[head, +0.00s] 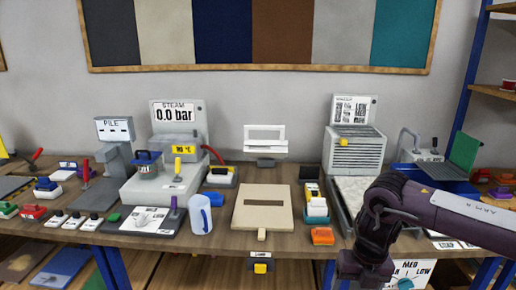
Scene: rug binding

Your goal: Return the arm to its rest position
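My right arm comes in from the right edge, dark purple, and bends down in front of the table's front edge. Its lower end, at my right gripper (364,272), is dark and close to the bottom of the picture. I cannot make out its fingers or whether it holds anything. It hangs in front of the right part of the workbench (225,245), apart from the tools on top as far as I can tell. My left gripper is not in view.
A beige board with a slot (263,222), a blue-white mug (200,215), a steam machine (178,140) and a grey vented unit (355,150) stand on the bench. An orange block (322,236) lies near its front edge. Blue-framed shelves (468,95) rise at right.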

